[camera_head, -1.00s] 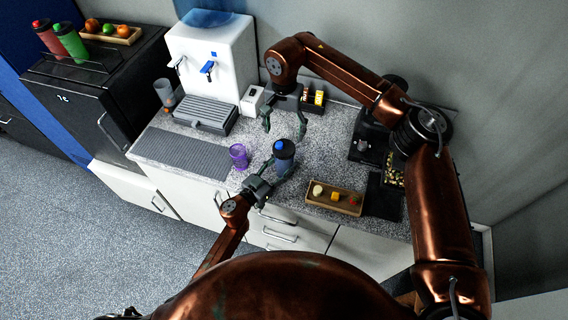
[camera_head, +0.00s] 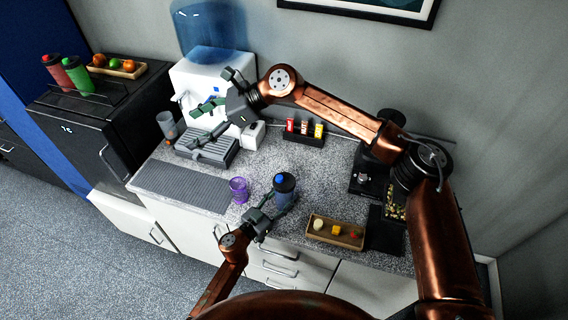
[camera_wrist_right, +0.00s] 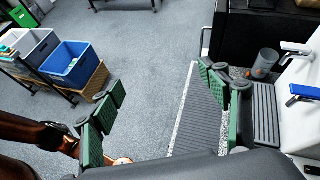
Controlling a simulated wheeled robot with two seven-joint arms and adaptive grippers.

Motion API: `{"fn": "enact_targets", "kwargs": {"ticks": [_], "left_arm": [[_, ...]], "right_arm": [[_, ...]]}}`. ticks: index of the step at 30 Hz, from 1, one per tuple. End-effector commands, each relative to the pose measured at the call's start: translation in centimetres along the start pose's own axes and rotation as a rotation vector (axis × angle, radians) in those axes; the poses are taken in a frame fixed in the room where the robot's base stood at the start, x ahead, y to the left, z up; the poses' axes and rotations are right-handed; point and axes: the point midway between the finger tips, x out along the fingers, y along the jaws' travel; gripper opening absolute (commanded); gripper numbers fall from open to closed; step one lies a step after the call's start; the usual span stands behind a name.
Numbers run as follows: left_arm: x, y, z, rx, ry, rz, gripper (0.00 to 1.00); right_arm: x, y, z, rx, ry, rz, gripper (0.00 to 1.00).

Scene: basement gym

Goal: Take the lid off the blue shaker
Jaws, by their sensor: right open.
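The blue shaker (camera_head: 285,192) stands upright on the counter, with its dark lid (camera_head: 285,181) and blue tip on top. My left gripper (camera_head: 276,206) is at the shaker from the front, its fingers on either side of the body; it appears shut on it. My right gripper (camera_head: 208,105) is open and empty, high in front of the water dispenser, up and left of the shaker. In the right wrist view its fingers (camera_wrist_right: 163,105) are wide apart with nothing between them, and the shaker is out of that view.
A purple cup (camera_head: 238,190) stands just left of the shaker. A wooden tray (camera_head: 318,236) with small items lies to the right. The white dispenser (camera_head: 190,75) and a grey cup (camera_wrist_right: 266,62) are at the back left. A rack with small packets (camera_head: 304,132) is behind the shaker.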

Motion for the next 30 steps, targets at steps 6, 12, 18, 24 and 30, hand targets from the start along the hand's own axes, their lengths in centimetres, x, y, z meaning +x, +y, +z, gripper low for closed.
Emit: {"fn": "enact_targets", "kwargs": {"ticks": [6,12,18,24,30], "left_arm": [[0.0,0.0,-0.1,0.000,0.001,0.000,0.00],[0.0,0.0,-0.1,0.000,0.001,0.000,0.00],[0.0,0.0,-0.1,0.000,0.002,0.000,0.00],[0.0,0.0,-0.1,0.000,0.002,0.001,0.00],[0.0,0.0,-0.1,0.000,0.002,0.001,0.00]], "right_arm": [[-2.6,-4.1,8.9,0.569,-0.357,-0.061,0.70],[-7.2,-10.8,13.3,1.238,-0.711,-0.036,0.70],[-11.5,-18.3,11.2,1.974,-1.057,0.043,0.70],[-13.1,-22.8,3.3,2.680,-1.397,0.109,0.70],[-12.4,-22.6,-6.1,-2.286,1.240,-0.053,0.70]]}}
